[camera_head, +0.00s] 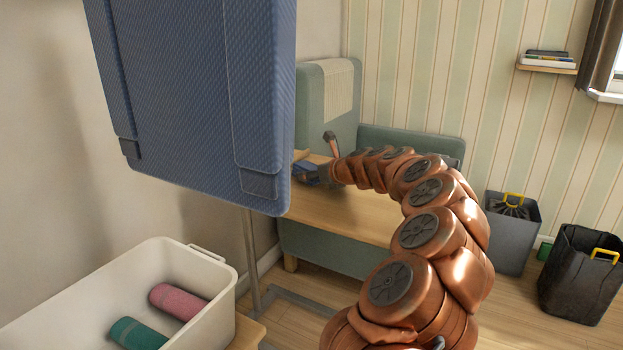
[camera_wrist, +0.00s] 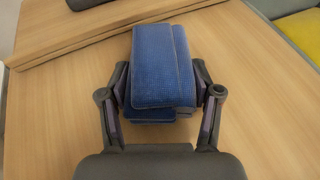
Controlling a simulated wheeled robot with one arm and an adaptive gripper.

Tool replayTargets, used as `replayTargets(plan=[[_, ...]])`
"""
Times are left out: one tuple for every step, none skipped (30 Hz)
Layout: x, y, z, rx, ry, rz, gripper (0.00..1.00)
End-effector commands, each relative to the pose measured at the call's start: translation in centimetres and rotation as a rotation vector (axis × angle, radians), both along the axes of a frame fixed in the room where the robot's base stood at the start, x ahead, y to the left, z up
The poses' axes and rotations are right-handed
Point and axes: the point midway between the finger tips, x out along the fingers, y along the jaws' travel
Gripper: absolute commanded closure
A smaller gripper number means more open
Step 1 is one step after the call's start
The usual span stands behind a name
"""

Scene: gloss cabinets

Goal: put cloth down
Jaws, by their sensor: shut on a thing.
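A folded blue cloth (camera_wrist: 162,68) with a fine woven texture is between the fingers of my gripper (camera_wrist: 162,100) in the wrist view. Both fingers press against its sides. The cloth is over a light wooden tabletop (camera_wrist: 65,125); I cannot tell whether it touches the wood. In the head view, my copper-coloured arm reaches to the wooden surface (camera_head: 350,215), and the blue cloth (camera_head: 306,173) shows small at its far end, partly hidden behind a large blue panel. My gripper (camera_head: 318,175) is small and dark there.
The large blue panel (camera_head: 200,80) hangs close at the left. A white bin (camera_head: 225,285) holds a pink roll (camera_head: 180,302) and a green roll (camera_head: 138,333). Two dark bins (camera_head: 520,240) (camera_head: 585,285) stand at right. A raised wooden strip (camera_wrist: 90,35) crosses the tabletop's far side.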

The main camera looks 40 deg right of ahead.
Motion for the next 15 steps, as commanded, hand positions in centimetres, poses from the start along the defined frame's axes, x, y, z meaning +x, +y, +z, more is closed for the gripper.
replayTargets(plan=[[0.0,0.01,0.03,0.0,-0.001,0.0,0.71],[0.0,0.01,0.09,-0.001,-0.001,0.0,0.71],[0.01,0.02,0.13,-0.001,-0.001,0.0,0.71],[0.0,0.01,0.13,-0.001,-0.001,0.0,0.71],[0.01,0.02,0.13,-0.001,-0.001,0.0,0.71],[0.01,0.03,0.13,-0.001,0.0,0.0,0.71],[0.01,0.03,0.1,-0.001,0.0,0.0,0.71],[0.02,0.03,0.06,0.0,0.0,0.0,0.71],[0.02,0.04,-0.02,0.0,0.0,0.001,0.71],[0.02,0.04,-0.1,0.0,0.0,0.0,0.35],[0.02,0.04,-0.12,-0.001,0.0,0.0,0.32],[0.01,0.03,-0.11,-0.001,0.0,0.0,0.28],[0.01,0.03,-0.1,-0.001,0.0,0.0,0.25],[0.01,0.03,-0.1,-0.001,0.0,0.0,0.22],[0.02,0.04,-0.1,-0.001,0.0,0.0,0.18]])
